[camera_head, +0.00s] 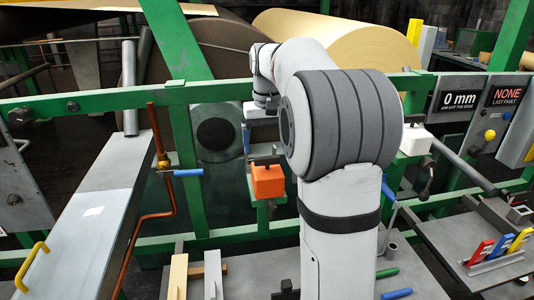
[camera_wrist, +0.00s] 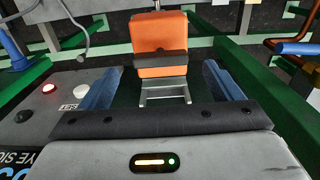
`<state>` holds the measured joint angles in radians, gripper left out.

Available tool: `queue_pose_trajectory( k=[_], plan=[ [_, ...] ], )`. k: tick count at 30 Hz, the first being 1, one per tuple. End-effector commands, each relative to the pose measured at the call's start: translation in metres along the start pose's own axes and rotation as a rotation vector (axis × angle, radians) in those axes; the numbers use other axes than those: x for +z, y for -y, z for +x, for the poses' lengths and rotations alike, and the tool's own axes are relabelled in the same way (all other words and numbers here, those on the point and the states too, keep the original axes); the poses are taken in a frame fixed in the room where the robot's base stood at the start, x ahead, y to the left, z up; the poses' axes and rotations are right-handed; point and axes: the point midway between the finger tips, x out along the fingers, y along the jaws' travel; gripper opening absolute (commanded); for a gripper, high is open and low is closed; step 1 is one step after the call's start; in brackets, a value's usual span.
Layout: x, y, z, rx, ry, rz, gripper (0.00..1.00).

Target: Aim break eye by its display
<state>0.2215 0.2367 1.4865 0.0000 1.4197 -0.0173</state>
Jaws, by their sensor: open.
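An orange box (camera_head: 267,182), which looks like the break eye, sits on a bracket at the green rail in the head view. In the wrist view the orange box (camera_wrist: 160,32) is just ahead of my gripper (camera_wrist: 161,75), with a dark bar across its face. The gripper's two blue fingers are apart, with the box centred beyond the gap; I cannot tell whether they touch it. The display (camera_head: 461,100) at the right reads "0 mm" and "aim off the edge". The sign beside it (camera_head: 505,95) reads "NONE last fault".
A white box (camera_head: 415,140) is mounted right of my arm. A copper pipe with a blue handle (camera_head: 188,173) stands left. A grey panel with a red lit lamp (camera_wrist: 50,88) and white button (camera_wrist: 83,55) lies left in the wrist view. Green rails surround the box.

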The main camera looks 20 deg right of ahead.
Motion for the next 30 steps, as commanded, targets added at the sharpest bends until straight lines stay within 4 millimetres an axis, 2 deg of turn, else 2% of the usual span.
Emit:
queue_pose_trajectory(
  k=[3, 7, 17, 30],
  plan=[
    [0.001, 0.000, 0.018, 0.000, 0.002, -0.001, 0.85],
    [0.000, 0.001, 0.031, 0.000, 0.001, -0.001, 0.85],
    [0.000, 0.001, 0.037, 0.000, -0.002, -0.002, 0.85],
    [0.000, 0.002, 0.036, 0.000, -0.002, -0.003, 0.51]
  ],
)
